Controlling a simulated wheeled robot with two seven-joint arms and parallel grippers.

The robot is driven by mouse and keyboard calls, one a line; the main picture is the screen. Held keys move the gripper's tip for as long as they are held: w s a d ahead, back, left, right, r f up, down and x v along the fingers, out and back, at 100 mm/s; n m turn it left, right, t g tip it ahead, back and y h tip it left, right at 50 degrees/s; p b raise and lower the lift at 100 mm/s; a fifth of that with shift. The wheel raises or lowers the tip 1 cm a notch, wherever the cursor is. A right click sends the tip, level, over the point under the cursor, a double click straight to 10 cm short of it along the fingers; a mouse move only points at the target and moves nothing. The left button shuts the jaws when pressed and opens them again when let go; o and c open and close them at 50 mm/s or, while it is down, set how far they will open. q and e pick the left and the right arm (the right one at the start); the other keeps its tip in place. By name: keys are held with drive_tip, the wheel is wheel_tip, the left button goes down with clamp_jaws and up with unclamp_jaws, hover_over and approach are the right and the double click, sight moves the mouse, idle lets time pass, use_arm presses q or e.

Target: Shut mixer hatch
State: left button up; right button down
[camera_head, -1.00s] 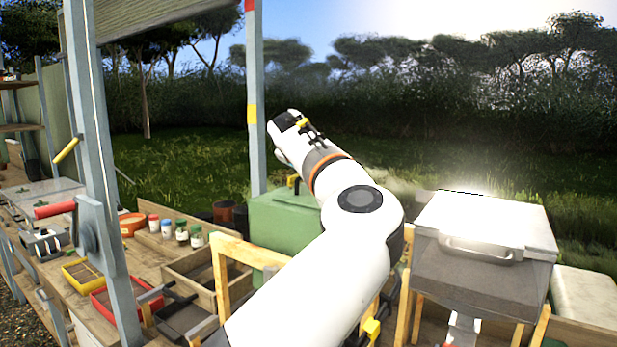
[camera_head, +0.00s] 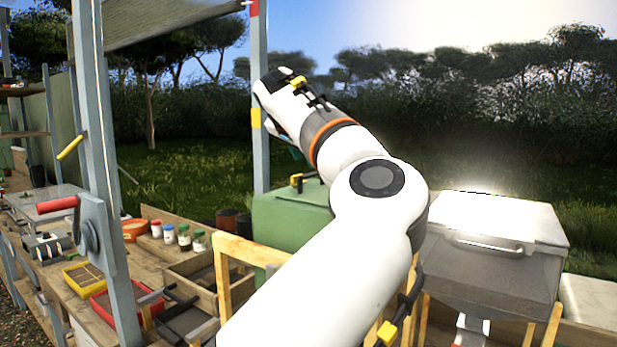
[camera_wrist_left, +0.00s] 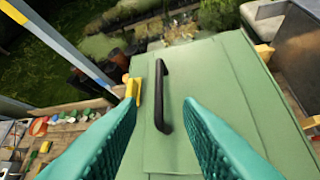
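I cannot tell if this top is the mixer hatch or fully closed. My left gripper (camera_wrist_left: 162,103) is open and empty, its teal fingers on either side of the handle's line, apparently above it. In the head view the arm hides much of the box. My right gripper is not in view.
A grey metal bin (camera_head: 490,265) with a bar handle stands right of my arm. A wooden bench (camera_head: 60,275) with trays and several small jars (camera_head: 184,237) runs along the left. A blue-grey post (camera_head: 262,110) rises close to the left gripper.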

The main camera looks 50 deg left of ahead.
use_arm(q)
drive_tip(key=shift+v, duration=1.35)
drive_tip(key=shift+a, duration=0.1)
